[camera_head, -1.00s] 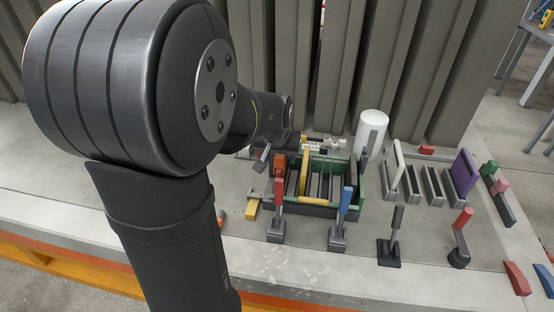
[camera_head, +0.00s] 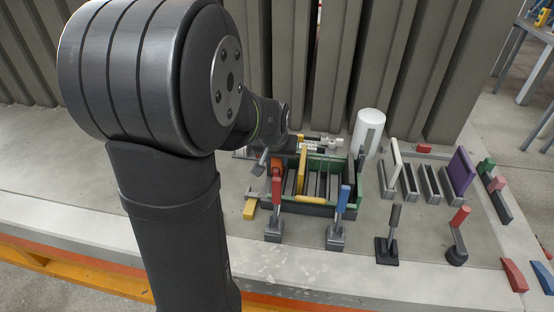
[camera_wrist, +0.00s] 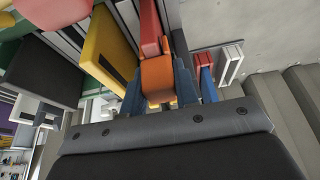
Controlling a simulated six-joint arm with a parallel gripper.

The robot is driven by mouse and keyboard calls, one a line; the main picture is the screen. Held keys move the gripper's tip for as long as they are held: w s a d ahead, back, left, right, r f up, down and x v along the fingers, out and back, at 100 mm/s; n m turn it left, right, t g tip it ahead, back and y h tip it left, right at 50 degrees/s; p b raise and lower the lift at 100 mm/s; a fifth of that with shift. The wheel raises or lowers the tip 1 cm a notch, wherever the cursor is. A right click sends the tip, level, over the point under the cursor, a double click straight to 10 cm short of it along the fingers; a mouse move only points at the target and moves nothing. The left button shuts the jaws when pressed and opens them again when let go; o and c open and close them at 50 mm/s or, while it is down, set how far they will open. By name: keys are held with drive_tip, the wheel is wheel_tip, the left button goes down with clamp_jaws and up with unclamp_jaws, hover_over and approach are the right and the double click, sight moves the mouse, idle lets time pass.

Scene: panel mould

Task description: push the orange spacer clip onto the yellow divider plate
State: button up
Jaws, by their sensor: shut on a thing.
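The orange spacer clip (camera_wrist: 157,76) is in the wrist view, held between the blue-grey fingers of my gripper (camera_wrist: 159,93), which is shut on it. The clip also shows in the head view (camera_head: 278,161), at the left end of the green mould. The yellow divider plate (camera_wrist: 110,50) stands left of the clip in the wrist view, with a visible gap between them. In the head view the yellow plate (camera_head: 302,172) stands upright in the mould, just right of the clip. My gripper is mostly hidden in the head view.
The green mould box (camera_head: 320,209) holds several dark slats. Red-handled (camera_head: 276,190) and blue-handled (camera_head: 344,198) levers stand along its front. A white cylinder (camera_head: 368,130) stands behind right, and a purple panel (camera_head: 460,170) further right.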

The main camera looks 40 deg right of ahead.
drive_tip(key=shift+r, duration=0.15)
drive_tip(key=shift+r, duration=0.3)
wheel_tip(320, 180, up, 4)
drive_tip(key=shift+s+d+f, duration=0.1)
drive_tip(key=shift+s+f, duration=0.05)
drive_tip(key=s+d+r, duration=0.3)
drive_tip(key=s+r, duration=0.3)
drive_tip(key=s, duration=0.4)
hover_over(302, 165)
drive_tip(key=f, duration=0.1)
drive_tip(key=shift+s+a, duration=0.25)
drive_tip(key=shift+a, duration=0.05)
drive_tip(key=shift+f, duration=0.1)
drive_tip(key=shift+f, duration=2.85)
drive_tip(key=shift+f, duration=1.8)
